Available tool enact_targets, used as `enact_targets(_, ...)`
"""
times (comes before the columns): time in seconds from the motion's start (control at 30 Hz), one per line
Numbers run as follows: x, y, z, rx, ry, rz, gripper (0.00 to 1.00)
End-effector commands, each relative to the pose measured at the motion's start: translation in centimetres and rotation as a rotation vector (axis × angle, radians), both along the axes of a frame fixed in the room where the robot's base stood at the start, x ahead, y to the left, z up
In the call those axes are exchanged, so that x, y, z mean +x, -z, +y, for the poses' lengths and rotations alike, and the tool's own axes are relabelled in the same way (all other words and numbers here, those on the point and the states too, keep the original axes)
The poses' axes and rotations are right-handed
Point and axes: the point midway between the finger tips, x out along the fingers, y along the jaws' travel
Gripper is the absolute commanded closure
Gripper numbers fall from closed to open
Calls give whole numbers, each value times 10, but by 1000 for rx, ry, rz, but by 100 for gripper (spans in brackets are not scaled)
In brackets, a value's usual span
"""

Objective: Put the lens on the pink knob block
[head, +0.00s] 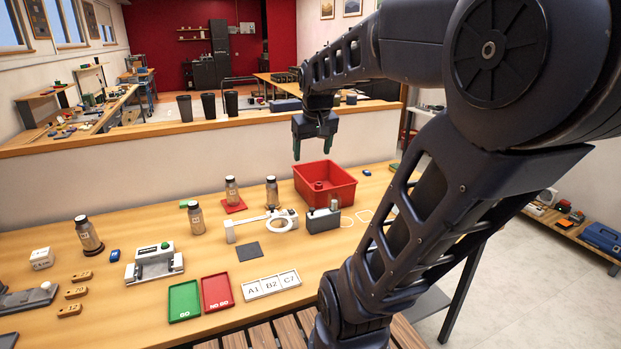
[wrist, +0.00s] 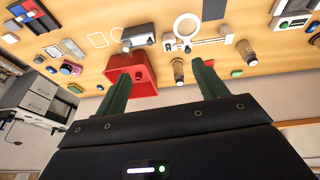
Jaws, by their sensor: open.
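My gripper (head: 312,150) is open and empty, high above the back of the bench, over the far side of the red bin. In the wrist view its two green fingers (wrist: 161,76) are apart with nothing between them. A small block with a pink top (wrist: 70,68) lies on the bench beside the red bin in the wrist view; it may be the pink knob block. My arm hides that part of the bench in the head view. I cannot pick out the lens for certain. A white fixture with a ring (head: 283,222) stands mid-bench.
The red bin (head: 338,186) holds a small red object. Several capped bottles (head: 196,218), a grey block device (head: 323,219), a green tray (head: 184,300), a red tray (head: 217,292) and a labelled white tray (head: 270,285) stand on the bench. A low wall (head: 150,165) runs behind it.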

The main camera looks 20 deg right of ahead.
Motion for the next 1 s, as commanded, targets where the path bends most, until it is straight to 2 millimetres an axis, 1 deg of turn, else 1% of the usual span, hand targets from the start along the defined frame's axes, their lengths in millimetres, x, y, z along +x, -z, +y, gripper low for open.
enact_targets(0.03, -16, 5, 9, 7, -3, -16, 29)
enact_targets(0.1, -34, 13, 19, 19, -1, -31, 29)
enact_targets(0.2, -56, 24, 29, 35, 3, -52, 29)
enact_targets(0.3, -71, 33, 36, 48, 7, -66, 29)
enact_targets(0.4, -80, 38, 40, 55, 8, -74, 29)
enact_targets(0.53, -84, 41, 41, 59, 11, -76, 29)
enact_targets(1.0, -84, 41, 41, 59, 11, -76, 29)
